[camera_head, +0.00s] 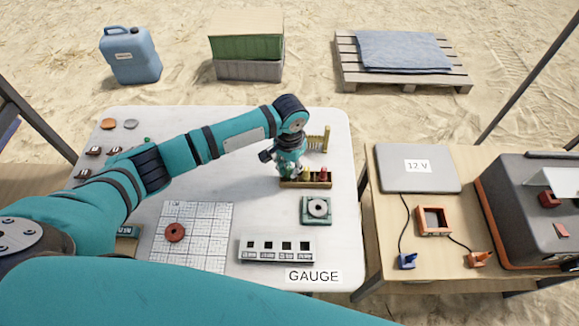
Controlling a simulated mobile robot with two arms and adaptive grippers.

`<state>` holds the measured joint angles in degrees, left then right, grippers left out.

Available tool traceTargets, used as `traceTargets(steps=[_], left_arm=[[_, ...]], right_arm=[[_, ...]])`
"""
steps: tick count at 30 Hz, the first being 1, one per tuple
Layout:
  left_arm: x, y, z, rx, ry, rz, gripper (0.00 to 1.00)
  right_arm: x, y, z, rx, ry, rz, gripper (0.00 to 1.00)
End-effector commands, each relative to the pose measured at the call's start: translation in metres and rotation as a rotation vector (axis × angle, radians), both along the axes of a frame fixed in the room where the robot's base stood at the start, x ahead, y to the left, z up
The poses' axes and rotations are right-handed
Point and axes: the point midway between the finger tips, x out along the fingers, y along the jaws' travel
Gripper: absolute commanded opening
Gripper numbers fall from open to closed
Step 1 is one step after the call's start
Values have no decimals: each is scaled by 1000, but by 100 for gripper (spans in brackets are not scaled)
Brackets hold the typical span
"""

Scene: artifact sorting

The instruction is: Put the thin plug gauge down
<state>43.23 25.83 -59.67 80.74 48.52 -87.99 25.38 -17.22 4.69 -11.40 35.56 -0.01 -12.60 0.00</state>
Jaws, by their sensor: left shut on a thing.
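My left gripper (284,170) reaches over the white table (345,220) and points down at the left end of a small brass-coloured rack (305,184). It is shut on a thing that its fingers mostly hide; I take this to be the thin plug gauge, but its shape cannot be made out. I cannot tell whether its lower end is in the rack or just above it. A red-topped piece (323,174) stands at the rack's right end, apart from the gripper. My right gripper is out of view.
A comb-like brass stand (318,139) is behind the rack. A green block with a grey ring (317,210) and a white slotted holder (276,249) stand in front. A wooden side table (385,240) adjoins right.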

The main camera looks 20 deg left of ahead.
Motion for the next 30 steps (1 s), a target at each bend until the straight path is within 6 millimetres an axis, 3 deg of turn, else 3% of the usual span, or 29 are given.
traceTargets(steps=[4,5,9,20,23,30], left_arm=[[0,0,-3,-1,1,0,0],[0,0,-3,-1,0,0,19],[0,0,-3,0,0,0,38],[0,0,3,1,-1,0,39],[1,-1,16,-1,-3,0,39],[1,0,67,-2,-5,0,39]], right_arm=[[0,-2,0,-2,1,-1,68],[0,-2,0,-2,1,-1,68],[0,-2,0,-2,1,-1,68],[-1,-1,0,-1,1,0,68],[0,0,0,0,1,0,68],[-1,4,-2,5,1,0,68]])
